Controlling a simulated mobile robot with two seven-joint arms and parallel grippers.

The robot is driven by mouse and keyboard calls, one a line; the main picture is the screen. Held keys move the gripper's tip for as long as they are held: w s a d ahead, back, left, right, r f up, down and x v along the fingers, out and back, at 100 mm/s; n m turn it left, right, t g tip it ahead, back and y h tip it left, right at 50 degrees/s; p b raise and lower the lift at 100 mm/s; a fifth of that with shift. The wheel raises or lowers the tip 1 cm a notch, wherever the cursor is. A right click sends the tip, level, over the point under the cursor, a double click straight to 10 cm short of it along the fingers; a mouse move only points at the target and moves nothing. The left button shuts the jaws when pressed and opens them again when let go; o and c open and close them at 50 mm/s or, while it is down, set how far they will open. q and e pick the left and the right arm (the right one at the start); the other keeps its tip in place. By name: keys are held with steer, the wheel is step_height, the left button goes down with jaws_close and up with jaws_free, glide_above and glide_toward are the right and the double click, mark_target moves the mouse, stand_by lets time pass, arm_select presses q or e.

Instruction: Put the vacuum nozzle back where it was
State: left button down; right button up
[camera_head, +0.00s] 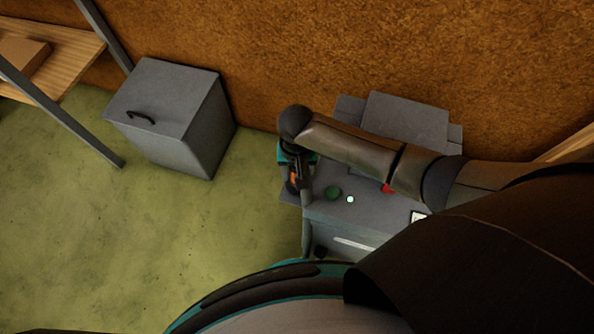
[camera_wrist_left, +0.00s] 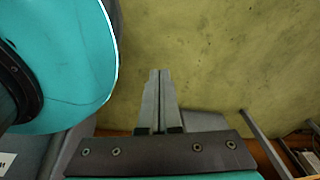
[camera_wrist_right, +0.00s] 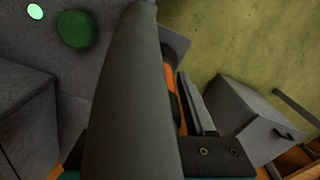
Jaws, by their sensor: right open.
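The vacuum nozzle, a thick dark grey tube (camera_wrist_right: 130,100), runs close in front of the right wrist camera. An orange part (camera_wrist_right: 172,88) shows just behind it, also small in the head view (camera_head: 293,178). My right gripper (camera_head: 296,180) points down at the left end of the grey machine, beside the tube. It is open; one finger (camera_wrist_right: 195,105) shows right of the tube, and the other is hidden behind it. I cannot tell whether the fingers touch the nozzle. My left gripper (camera_wrist_left: 158,98) is shut and empty over the floor, outside the head view.
The grey machine (camera_head: 318,214) stands against the brown wall with a green button (camera_head: 333,192), a small lit lamp (camera_head: 350,199) and a red part (camera_head: 387,188). A grey cabinet (camera_head: 175,115) and a wooden shelf (camera_head: 50,60) stand left. The green floor between is clear.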

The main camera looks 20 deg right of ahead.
step_height(320, 180, up, 11)
steer(key=p, duration=0.5)
steer(key=shift+r, duration=0.4)
arm_select(q)
steer(key=s+d+r+g, duration=0.1)
steer(key=s+d+r, duration=0.3)
steer(key=s, duration=0.2)
steer(key=shift+d+r+h, duration=0.15)
steer(key=shift+r+h, duration=0.15)
steer(key=shift+r, duration=0.1)
steer(key=shift+w+a, duration=0.25)
